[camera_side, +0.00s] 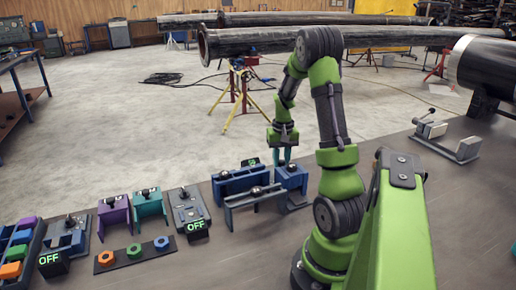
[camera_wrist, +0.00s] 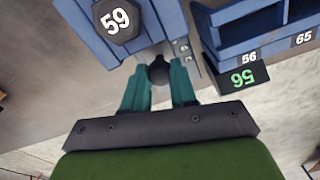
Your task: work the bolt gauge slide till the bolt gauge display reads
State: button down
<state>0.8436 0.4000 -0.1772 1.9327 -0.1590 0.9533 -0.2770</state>
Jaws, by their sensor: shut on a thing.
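The bolt gauge is a blue block (camera_wrist: 160,22) with a dark hex bolt head (camera_wrist: 117,19) marked 59, seen in the wrist view. A dark round knob (camera_wrist: 159,72) juts from its near edge. My gripper (camera_wrist: 159,88) has its teal fingers on both sides of this knob, shut on it. The small black display (camera_wrist: 243,77) to the right shows green digits, which look like an upside-down 56. In the side view my gripper (camera_side: 286,160) points down at the blue gauge (camera_side: 291,178); the display (camera_side: 252,162) is too small to read there.
Blue holders (camera_wrist: 256,28) labelled 56 and 65 stand right of the gauge in the wrist view. In the side view a purple stand (camera_side: 114,216), a teal stand (camera_side: 150,206), two OFF displays (camera_side: 195,226) and a strip of coloured nuts (camera_side: 134,252) lie left.

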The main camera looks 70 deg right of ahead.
jog(key=shift+s+a, duration=0.1)
jog(key=shift+s, duration=0.05)
jog(key=c, duration=0.9)
grip_release()
jog(key=shift+r, duration=0.1)
notch_tip(320, 180, up, 17)
